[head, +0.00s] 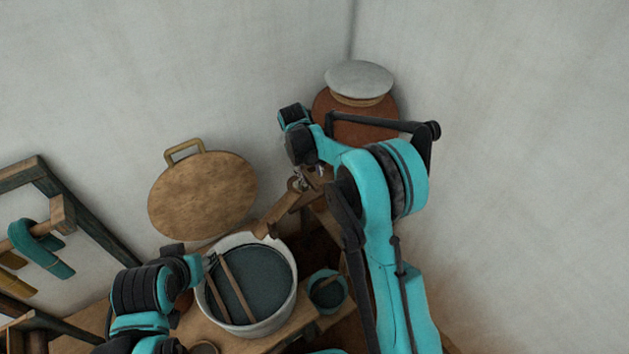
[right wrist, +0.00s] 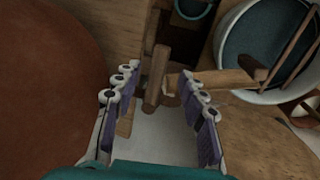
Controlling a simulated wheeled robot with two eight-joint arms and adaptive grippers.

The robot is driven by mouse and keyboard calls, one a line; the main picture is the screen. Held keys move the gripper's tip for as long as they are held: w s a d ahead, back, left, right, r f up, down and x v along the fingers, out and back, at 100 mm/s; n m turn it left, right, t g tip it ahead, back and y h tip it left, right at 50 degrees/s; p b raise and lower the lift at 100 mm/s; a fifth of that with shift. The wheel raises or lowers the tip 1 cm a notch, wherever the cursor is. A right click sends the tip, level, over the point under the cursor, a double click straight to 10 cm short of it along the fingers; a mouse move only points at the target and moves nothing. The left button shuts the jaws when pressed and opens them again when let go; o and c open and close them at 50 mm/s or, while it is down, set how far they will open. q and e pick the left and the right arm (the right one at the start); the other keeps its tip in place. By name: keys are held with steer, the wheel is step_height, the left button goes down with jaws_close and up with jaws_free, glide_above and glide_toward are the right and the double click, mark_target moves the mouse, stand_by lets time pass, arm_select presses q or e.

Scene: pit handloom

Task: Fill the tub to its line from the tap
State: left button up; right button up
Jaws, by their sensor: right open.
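The white tub (head: 286,300) holds dark liquid below its rim. Its fill line cannot be made out. A wooden tap with a long spout (head: 272,218) reaches toward the tub's far rim. No stream of liquid can be made out. My right gripper (head: 306,180) is at the tap by the clay jar. In the right wrist view its open fingers (right wrist: 160,82) stand either side of the upright wooden tap handle (right wrist: 157,65), and the spout (right wrist: 228,78) runs right toward the tub (right wrist: 226,38). My left arm's end (head: 192,270) is beside the tub's left rim; its fingers cannot be made out.
A clay jar (head: 328,103) with a pale lid (head: 358,78) stands in the corner. Two wooden sticks (head: 236,286) lie across the tub. A small teal bucket (head: 327,291) stands right of it. A round wooden lid (head: 203,197) leans on the wall. A rack (head: 62,214) is at left.

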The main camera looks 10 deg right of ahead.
mark_target(313, 183)
steer(key=f, duration=0.4)
steer(key=shift+w+d, duration=0.2)
steer(key=shift+d, duration=0.2)
jaws_close()
